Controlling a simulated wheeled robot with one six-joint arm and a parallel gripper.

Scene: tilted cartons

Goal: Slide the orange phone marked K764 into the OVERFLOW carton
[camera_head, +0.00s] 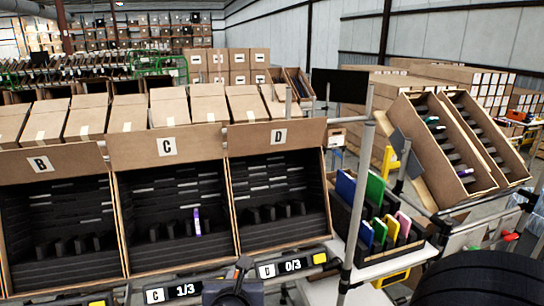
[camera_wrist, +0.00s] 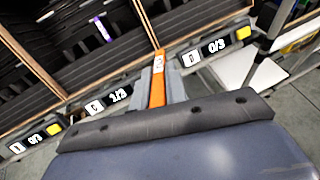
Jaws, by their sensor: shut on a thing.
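My gripper (camera_wrist: 158,90) is shut on an orange phone (camera_wrist: 157,97), which stands up between the fingers in the wrist view. A small white label sits near its far end; its mark is too small to read. The phone is in front of the display strip below the cartons, between the C and D displays. In the head view the dark top of my arm shows at the bottom middle, and I cannot make out the phone there. No carton in view carries a readable OVERFLOW label.
Tilted cartons B (camera_head: 52,205), C (camera_head: 168,146) and D (camera_head: 277,138) have black slots. A purple-and-white phone (camera_head: 197,221) stands in C; D looks empty. Displays read C 1/3 and D 0/3. A bin (camera_head: 345,221) of coloured items and two tilted cartons (camera_head: 440,150) are at right.

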